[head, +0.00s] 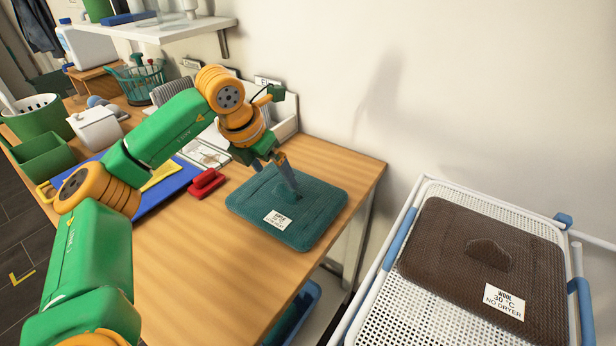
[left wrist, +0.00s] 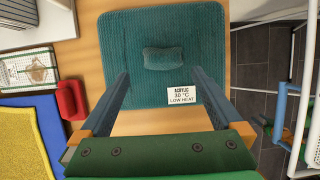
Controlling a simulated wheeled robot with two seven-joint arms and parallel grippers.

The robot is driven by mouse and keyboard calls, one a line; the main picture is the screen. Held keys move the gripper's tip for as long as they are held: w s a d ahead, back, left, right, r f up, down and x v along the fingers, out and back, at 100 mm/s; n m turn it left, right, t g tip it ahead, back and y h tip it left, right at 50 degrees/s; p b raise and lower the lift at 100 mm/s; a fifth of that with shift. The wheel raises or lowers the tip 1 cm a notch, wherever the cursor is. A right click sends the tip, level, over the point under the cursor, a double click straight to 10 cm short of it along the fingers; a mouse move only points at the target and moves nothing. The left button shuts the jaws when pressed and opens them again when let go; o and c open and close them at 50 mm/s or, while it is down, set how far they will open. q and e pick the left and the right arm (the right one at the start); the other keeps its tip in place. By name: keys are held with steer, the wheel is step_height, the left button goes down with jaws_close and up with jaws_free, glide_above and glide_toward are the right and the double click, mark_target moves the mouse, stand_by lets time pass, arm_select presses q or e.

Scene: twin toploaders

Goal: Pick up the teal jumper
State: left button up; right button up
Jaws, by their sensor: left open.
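The teal jumper (head: 315,212) lies folded flat on the wooden table near its right end. It has a raised knob in its middle and a white label, which in the left wrist view reads acrylic, 30 °C, low heat. My left gripper (head: 287,178) points down at the jumper, close to the knob. In the left wrist view the jumper (left wrist: 120,40) fills the upper middle, and the open fingers (left wrist: 160,72) stand apart on either side, with the knob between and slightly beyond their tips. Whether they touch the cloth I cannot tell. My right gripper is not in view.
A brown wool jumper (head: 450,265) lies on a white mesh rack (head: 408,300) at the right. A red object (head: 206,183) and a blue mat (head: 148,207) lie left of the teal jumper. The front table surface (head: 190,270) is clear. A shelf (head: 165,30) hangs above.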

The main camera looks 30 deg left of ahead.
mark_target(285, 186)
arm_select(q)
steer(key=shift+w+f, duration=0.15)
steer(key=shift+w, duration=0.1)
steer(key=shift+s+f, duration=0.1)
steer(key=shift+f, duration=0.2)
steer(key=shift+w+d+f+p, duration=0.15)
steer(key=shift+w+f+p, duration=0.05)
steer(key=shift+f+p, duration=0.3)
steer(key=shift+w+d+f+p, duration=0.2)
steer(key=shift+f+p, duration=0.2)
steer(key=shift+p, duration=0.2)
steer(key=x, duration=0.3)
steer(key=shift+w+r, duration=0.1)
steer(key=shift+w, duration=0.05)
steer(key=shift+w+a+f, duration=0.1)
steer(key=shift+w+f, duration=0.05)
steer(key=shift+f, duration=0.05)
steer(key=shift+r, duration=0.15)
steer(key=c, duration=0.6)
jaws_close()
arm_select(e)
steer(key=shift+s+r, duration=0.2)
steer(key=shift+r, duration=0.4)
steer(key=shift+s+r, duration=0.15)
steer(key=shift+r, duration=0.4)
